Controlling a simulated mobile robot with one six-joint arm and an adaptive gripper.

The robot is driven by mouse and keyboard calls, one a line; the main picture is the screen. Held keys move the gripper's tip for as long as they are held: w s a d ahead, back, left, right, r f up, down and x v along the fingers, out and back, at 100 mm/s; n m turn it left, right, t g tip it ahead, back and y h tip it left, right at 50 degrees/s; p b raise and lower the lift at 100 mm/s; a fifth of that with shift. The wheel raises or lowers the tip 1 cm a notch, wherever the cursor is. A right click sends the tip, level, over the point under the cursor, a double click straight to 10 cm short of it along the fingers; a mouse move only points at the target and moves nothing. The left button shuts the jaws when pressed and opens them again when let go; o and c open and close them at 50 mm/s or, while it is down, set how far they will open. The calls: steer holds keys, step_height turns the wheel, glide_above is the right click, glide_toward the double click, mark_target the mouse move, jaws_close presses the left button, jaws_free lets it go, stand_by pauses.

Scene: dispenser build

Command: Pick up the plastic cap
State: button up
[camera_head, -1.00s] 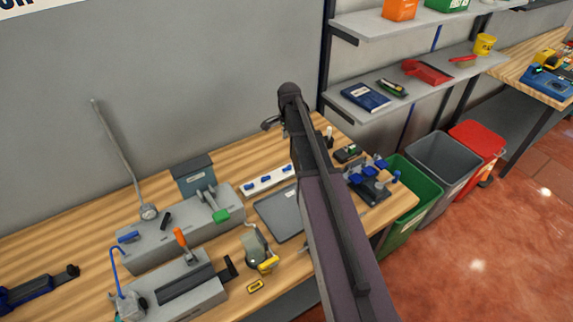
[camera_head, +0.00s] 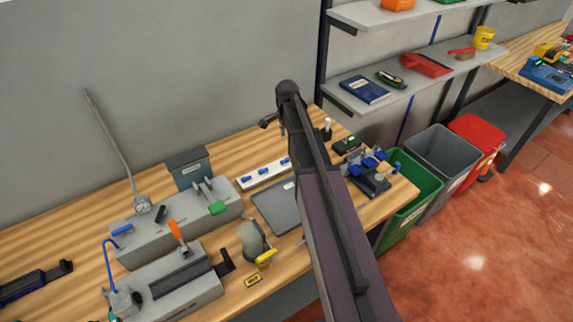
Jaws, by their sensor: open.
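My gripper (camera_head: 274,125) is at the far end of my dark arm, above the back of the wooden bench, and only partly shows. It is open, and I see nothing held in it. I cannot pick out the plastic cap for certain. Small blue pieces sit in a white strip (camera_head: 264,174) on the bench, below my gripper in the picture. More blue pieces sit on a black fixture (camera_head: 372,182) to the right of my arm. My arm hides part of the bench between them.
Green, grey (camera_head: 440,165) and red bins stand right, below shelves (camera_head: 420,75).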

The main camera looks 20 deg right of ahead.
steer(key=b, duration=0.5)
glide_above(288, 161)
steer(key=shift+a+f, duration=0.2)
steer(key=shift+f, duration=2.45)
steer(key=shift+f, duration=0.1)
steer(key=shift+d+f+b, duration=0.15)
steer(key=shift+f+b, duration=2.3)
steer(key=shift+f, duration=0.05)
steer(key=c, duration=0.8)
